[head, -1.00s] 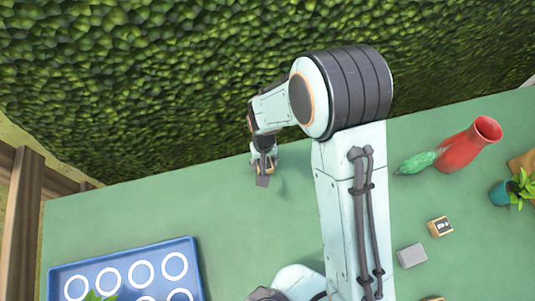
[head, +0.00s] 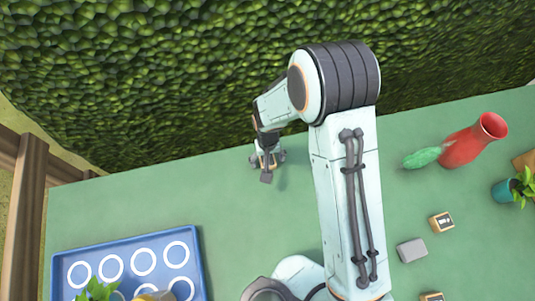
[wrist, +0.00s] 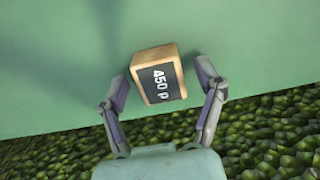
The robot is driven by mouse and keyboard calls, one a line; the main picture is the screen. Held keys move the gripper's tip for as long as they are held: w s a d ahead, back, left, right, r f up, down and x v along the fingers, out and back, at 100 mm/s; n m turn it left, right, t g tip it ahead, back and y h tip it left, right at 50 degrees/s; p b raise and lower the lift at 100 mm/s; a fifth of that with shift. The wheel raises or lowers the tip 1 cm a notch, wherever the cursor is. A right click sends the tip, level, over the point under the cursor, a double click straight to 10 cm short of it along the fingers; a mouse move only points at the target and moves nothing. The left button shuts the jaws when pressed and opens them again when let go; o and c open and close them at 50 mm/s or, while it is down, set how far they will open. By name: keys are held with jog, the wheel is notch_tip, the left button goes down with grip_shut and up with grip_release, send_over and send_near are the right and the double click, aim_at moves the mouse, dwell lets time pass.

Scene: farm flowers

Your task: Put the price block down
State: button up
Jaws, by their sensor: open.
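The price block (wrist: 158,77), wooden with a black face reading "450 p", shows in the wrist view between the two fingers of my gripper (wrist: 166,98). The fingers are spread, with a visible gap on each side of the block. Green table top (wrist: 60,70) lies behind the block; I cannot tell for certain whether the block touches it. In the head view my gripper (head: 266,170) is low over the far part of the table, near the hedge, and mostly hides the block.
A blue tray (head: 60,262) with white rings is at the lower left. A red vase (head: 462,148), a green cactus-like plant (head: 422,159), a teal pot (head: 504,190), a grey block (head: 411,250) and another price block (head: 442,222) are on the right. A hedge (head: 150,80) borders the back.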

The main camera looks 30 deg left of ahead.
notch_tip(320, 180, up, 12)
jog(key=w+d+r+m, duration=0.1)
jog(key=d+r+m, duration=0.2)
jog(key=d+r, duration=0.6)
jog(key=s+d+r+m, duration=0.1)
jog(key=s+d+m, duration=0.1)
jog(key=s+d, duration=0.3)
jog(key=s+d+r+m, duration=0.2)
jog(key=s+d, duration=0.4)
jog(key=d, duration=0.5)
jog(key=shift+s+r+m+y, duration=0.15)
jog(key=shift+s+m+y, duration=0.05)
jog(key=shift+m+y, duration=0.2)
